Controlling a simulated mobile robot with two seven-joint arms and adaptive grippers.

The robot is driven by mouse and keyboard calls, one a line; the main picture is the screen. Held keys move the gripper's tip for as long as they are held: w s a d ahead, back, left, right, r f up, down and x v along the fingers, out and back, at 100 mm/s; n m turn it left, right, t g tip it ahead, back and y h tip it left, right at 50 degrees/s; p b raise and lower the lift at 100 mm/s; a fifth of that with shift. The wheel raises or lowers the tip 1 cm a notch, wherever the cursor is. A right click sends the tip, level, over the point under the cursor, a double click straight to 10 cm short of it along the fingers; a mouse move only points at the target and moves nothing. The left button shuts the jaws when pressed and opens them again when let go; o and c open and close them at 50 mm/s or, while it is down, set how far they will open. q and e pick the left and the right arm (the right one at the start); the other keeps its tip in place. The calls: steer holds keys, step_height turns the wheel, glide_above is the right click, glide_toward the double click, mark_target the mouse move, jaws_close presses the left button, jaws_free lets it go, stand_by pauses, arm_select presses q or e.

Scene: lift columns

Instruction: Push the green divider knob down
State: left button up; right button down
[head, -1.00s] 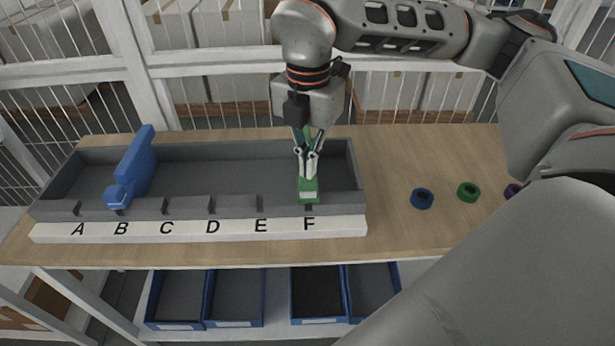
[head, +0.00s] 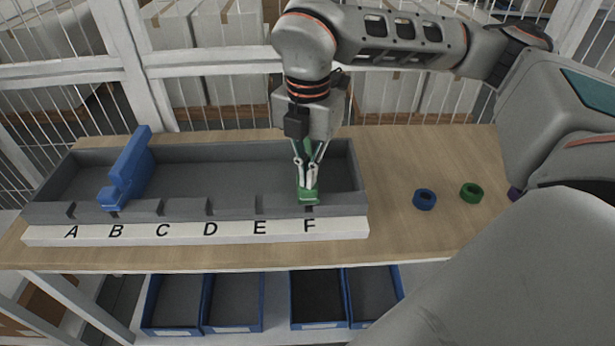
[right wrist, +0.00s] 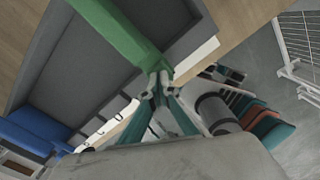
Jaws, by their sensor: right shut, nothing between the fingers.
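The green divider (head: 309,198) stands in the grey tray (head: 230,207) at the slot marked F. My right gripper (head: 307,186) points down at the front end of the green divider, where its knob is, and covers part of it. Its fingers are shut with nothing between them. In the right wrist view the fingertips (right wrist: 158,82) are at the end of the green divider (right wrist: 122,38), apparently touching it or very close. The blue divider (head: 128,170) stands at slot B; it also shows in the right wrist view (right wrist: 38,132). My left gripper is out of view.
A white strip (head: 185,231) with letters A to F runs along the tray's front. A blue ring (head: 425,199), a green ring (head: 471,193) and a partly hidden purple ring lie on the wooden table (head: 400,160) to the right. Blue bins (head: 235,300) sit below the table.

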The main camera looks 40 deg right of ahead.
steer(key=shift+r, duration=0.1)
steer(key=shift+r+p, duration=1.6)
steer(key=shift+r, duration=0.85)
step_height(320, 180, up, 4)
steer(key=shift+p, duration=1.2)
